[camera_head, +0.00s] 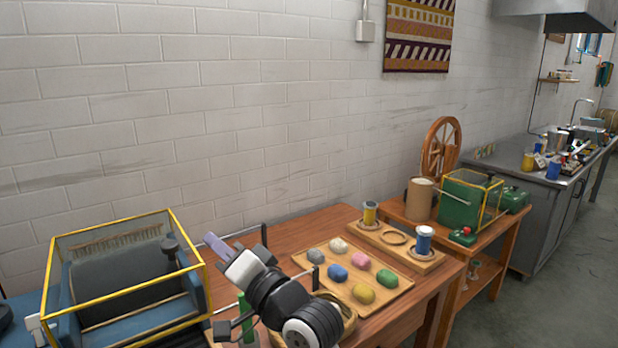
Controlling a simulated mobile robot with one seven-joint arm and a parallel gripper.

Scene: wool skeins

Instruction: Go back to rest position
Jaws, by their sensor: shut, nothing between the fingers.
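My gripper (214,242) is raised over the left part of the wooden table (290,237), in front of the white brick wall. Its pale purple fingers are together, with nothing seen between them, and point up and left. My arm comes up from the bottom middle and is bent. Wool skeins lie on a wooden board (400,292) to the right of my gripper and apart from it: grey (316,256), white (338,245), blue (338,272), pink (361,261), yellow (363,293) and green (387,279).
A yellow-framed machine (125,290) stands close on the left. A round basket (349,318) is partly hidden behind my arm. A holder (432,262) carries a yellow spool (370,214) and a blue spool (424,240). Farther right are a spinning wheel (440,150) and a green machine (462,203).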

